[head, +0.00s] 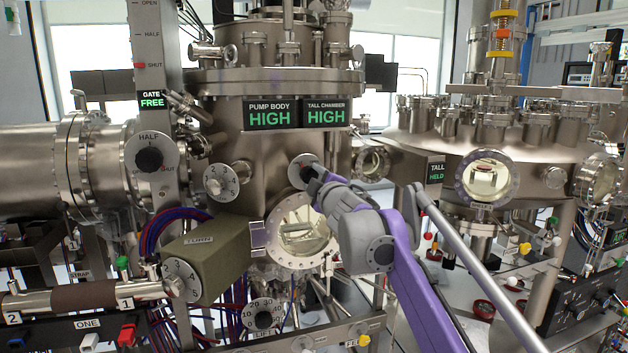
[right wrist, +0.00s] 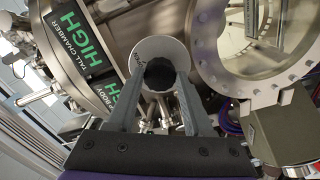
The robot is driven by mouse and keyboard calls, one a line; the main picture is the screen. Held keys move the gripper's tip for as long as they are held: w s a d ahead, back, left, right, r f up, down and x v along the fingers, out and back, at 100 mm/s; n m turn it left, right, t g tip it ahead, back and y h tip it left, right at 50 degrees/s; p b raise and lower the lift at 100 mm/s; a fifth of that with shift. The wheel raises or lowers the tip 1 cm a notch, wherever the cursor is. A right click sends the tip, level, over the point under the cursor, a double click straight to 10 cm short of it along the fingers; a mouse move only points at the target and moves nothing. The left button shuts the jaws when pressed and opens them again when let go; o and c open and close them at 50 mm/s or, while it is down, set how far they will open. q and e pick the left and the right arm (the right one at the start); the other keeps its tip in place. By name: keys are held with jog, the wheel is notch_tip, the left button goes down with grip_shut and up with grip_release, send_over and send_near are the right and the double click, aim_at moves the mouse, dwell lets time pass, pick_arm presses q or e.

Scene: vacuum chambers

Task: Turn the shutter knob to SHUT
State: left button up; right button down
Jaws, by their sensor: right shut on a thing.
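The shutter knob (head: 306,172) is a small dark knob on a pale round dial plate, on the chamber wall above the big round window. In the right wrist view the black knob (right wrist: 160,74) sits between the two grey fingers, in front of its dial plate (right wrist: 143,52). My right gripper (head: 313,183) reaches it from below right and is shut on the knob. It also shows in the right wrist view (right wrist: 160,88). The dial lettering is too small or covered to read, so I cannot tell the knob's setting. My left gripper is not in view.
The round window (head: 300,232) lies just below the knob. A numbered dial (head: 221,182) is to its left, with the gate knob (head: 149,159) further left. The green TURN box (head: 205,258) juts out at lower left. Signs read PUMP BODY HIGH (head: 270,115) and TALL CHAMBER HIGH (head: 325,114).

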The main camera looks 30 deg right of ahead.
jog(key=shift+c, duration=1.5)
grip_release()
jog(key=shift+s, duration=0.1)
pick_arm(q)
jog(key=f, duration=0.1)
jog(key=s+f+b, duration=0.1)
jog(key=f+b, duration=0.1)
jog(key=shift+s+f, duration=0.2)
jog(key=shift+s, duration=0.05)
pick_arm(e)
jog(key=v, duration=1)
jog(key=shift+s, duration=0.3)
jog(key=shift+a, duration=0.15)
